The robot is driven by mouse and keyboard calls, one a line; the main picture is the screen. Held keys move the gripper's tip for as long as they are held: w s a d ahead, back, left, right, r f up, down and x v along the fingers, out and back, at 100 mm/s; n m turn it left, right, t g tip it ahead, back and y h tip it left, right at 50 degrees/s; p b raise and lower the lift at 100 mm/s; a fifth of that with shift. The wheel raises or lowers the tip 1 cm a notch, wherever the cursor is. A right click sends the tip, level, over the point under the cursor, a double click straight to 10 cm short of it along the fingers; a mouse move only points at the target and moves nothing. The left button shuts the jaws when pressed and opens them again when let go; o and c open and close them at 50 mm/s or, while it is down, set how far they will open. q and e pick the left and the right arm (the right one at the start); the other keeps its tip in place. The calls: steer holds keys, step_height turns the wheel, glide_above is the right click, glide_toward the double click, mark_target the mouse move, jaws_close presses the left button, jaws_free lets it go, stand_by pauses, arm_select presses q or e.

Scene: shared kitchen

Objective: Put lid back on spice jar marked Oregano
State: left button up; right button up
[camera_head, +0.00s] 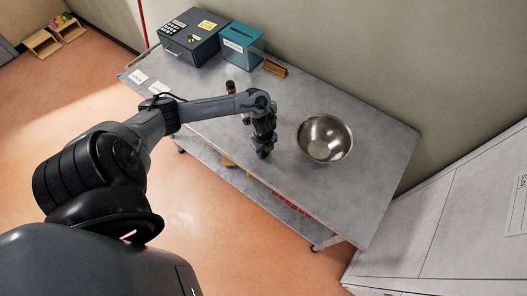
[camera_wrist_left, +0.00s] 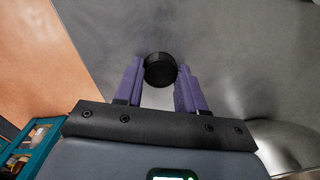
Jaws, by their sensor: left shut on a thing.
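My left gripper (camera_head: 264,153) is low over the front part of the grey metal table, left of the bowl. In the left wrist view, the purple fingers of the gripper (camera_wrist_left: 160,76) are shut on a round black lid (camera_wrist_left: 159,69). The fingers touch it from both sides. A small dark jar-like thing (camera_head: 231,87) stands on the table behind my left arm, its lower part partly hidden. I cannot read any label, so I cannot tell which jar is marked Oregano. My right gripper is out of view.
A shiny metal bowl (camera_head: 325,138) stands close right of my left gripper. A dark grey box with a keypad (camera_head: 190,38), a teal box (camera_head: 242,46) and a brown block (camera_head: 275,68) stand at the back. The table's right end (camera_head: 385,150) is bare.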

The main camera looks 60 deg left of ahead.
mark_target(265, 153)
arm_select(q)
steer(key=shift+r, duration=0.1)
steer(key=shift+r, duration=0.5)
steer(key=r, duration=0.1)
steer(key=d+r, duration=0.1)
steer(key=r, duration=0.1)
steer(key=shift+w+r, duration=0.1)
steer(key=shift+r, duration=0.2)
steer(key=w+d+r+p, duration=0.2)
steer(key=d+r+p, duration=0.3)
steer(key=d, duration=0.5)
steer(key=shift+d+r, duration=0.25)
steer(key=shift+r, duration=0.35)
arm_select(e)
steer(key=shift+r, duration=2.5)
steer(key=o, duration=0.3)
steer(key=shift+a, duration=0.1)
